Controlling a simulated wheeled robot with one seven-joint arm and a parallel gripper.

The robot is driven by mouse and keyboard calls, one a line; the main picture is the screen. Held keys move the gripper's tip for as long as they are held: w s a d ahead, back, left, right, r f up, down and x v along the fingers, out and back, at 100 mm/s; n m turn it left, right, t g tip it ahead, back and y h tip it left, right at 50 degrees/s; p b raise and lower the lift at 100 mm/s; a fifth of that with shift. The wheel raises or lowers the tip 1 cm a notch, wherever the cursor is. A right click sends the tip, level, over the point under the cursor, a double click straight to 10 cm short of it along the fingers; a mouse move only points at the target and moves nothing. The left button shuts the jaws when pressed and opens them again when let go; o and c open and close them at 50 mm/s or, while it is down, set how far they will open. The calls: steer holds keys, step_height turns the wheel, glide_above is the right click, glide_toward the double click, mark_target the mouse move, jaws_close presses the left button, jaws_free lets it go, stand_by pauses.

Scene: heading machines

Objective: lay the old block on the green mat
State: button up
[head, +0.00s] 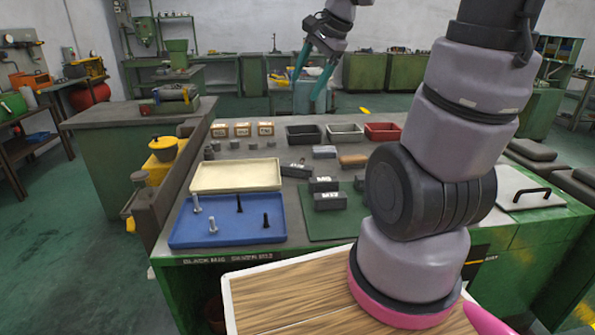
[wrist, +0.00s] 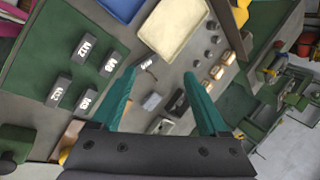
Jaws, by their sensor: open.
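My gripper (head: 309,82) is open and empty, held high beyond the far edge of the bench; its teal fingers frame the wrist view (wrist: 160,75). The green mat (head: 318,228) lies on the bench, partly hidden by my arm in the head view. Several dark labelled blocks stand on it, including one marked M8 (head: 323,185) and another (head: 330,202) nearer the front; the wrist view shows an M12 block (wrist: 86,48) too. Another dark block (head: 297,170) lies off the mat, behind it, next to a plain grey block (head: 324,152). I cannot tell which is the old one.
A blue tray (head: 245,236) with several bolts and a cream tray (head: 237,177) lie left of the mat. Black (head: 303,135), grey (head: 344,132) and red (head: 382,132) bins stand at the back. A brown piece (head: 353,161) lies behind the mat.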

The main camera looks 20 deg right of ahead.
steer(key=w+d+f+m+g, duration=0.2)
steer(key=w+d+f+m, duration=0.2)
steer(key=w+f+m, duration=0.7)
steer(key=m, duration=0.1)
glide_toward(298, 166)
steer(key=x, duration=0.4)
steer(key=shift+w+d+f, duration=0.15)
steer(key=shift+w+f, duration=0.1)
steer(key=shift+w, duration=0.05)
steer(key=shift+y, duration=0.3)
steer(key=shift+x, duration=3.05)
steer(key=shift+s+f, duration=0.1)
steer(key=shift+f, duration=0.1)
jaws_close()
